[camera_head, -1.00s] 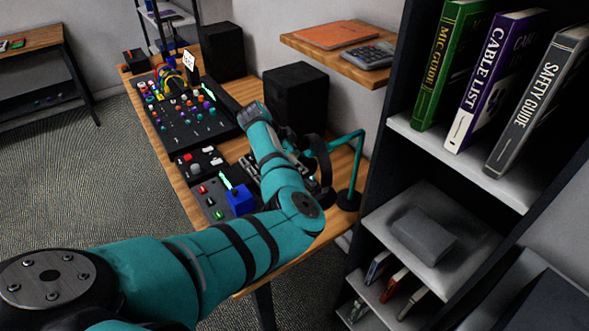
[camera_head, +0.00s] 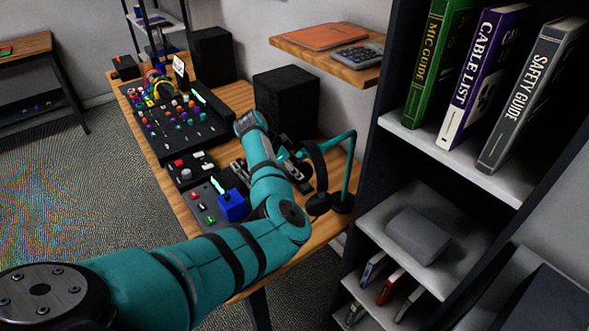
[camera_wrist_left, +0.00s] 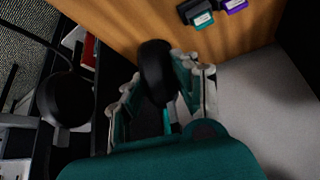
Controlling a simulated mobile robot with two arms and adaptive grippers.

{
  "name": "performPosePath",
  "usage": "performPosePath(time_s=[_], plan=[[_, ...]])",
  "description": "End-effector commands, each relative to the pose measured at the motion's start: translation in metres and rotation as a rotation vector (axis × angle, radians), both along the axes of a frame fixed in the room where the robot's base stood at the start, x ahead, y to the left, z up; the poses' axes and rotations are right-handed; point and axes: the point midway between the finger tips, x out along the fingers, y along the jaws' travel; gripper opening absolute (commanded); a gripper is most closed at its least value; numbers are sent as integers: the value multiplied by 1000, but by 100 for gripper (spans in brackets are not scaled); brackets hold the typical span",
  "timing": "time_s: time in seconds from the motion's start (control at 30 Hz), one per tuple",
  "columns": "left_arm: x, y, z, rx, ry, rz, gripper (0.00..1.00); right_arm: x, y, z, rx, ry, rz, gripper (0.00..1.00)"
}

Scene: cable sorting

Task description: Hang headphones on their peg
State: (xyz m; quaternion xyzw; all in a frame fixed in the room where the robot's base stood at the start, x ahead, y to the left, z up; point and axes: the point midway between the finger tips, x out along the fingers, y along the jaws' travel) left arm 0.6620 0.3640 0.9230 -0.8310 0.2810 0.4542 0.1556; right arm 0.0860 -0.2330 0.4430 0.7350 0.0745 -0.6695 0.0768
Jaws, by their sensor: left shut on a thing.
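The black headphones (camera_head: 319,168) are by the teal stand (camera_head: 348,172) at the table's right edge, with an ear cup (camera_head: 318,204) hanging low. The stand has a round black base and a teal arm reaching left over the table. My left gripper (camera_head: 298,172) is shut on the headphones, partly hidden behind my own forearm. In the left wrist view a black padded part of the headphones (camera_wrist_left: 156,68) sits between the fingers, and a round ear cup (camera_wrist_left: 67,99) shows at left. I cannot tell whether the band touches the stand's arm. My right gripper is not in view.
A blue box (camera_head: 232,206) and small controllers (camera_head: 205,198) lie left of the gripper. A mixer (camera_head: 180,125) and black speakers (camera_head: 287,103) stand farther back. A dark shelf (camera_head: 372,135) with books rises close on the right; a wooden wall shelf (camera_head: 330,62) is above.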

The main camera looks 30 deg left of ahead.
Motion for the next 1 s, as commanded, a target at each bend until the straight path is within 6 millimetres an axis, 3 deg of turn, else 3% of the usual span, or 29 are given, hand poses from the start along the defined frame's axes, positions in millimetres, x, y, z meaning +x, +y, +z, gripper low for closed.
performPosePath(time_s=[0.23,0.27,0.47,0.77,1.0], plan=[[-1,-1,-2,0,5,-2,0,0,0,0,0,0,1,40],[-1,0,-3,0,5,-2,32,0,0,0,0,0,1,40],[-1,0,-2,0,3,-1,56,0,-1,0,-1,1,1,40],[-2,1,0,1,3,-1,56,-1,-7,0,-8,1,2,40],[-16,13,31,4,0,2,56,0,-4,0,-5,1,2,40]])
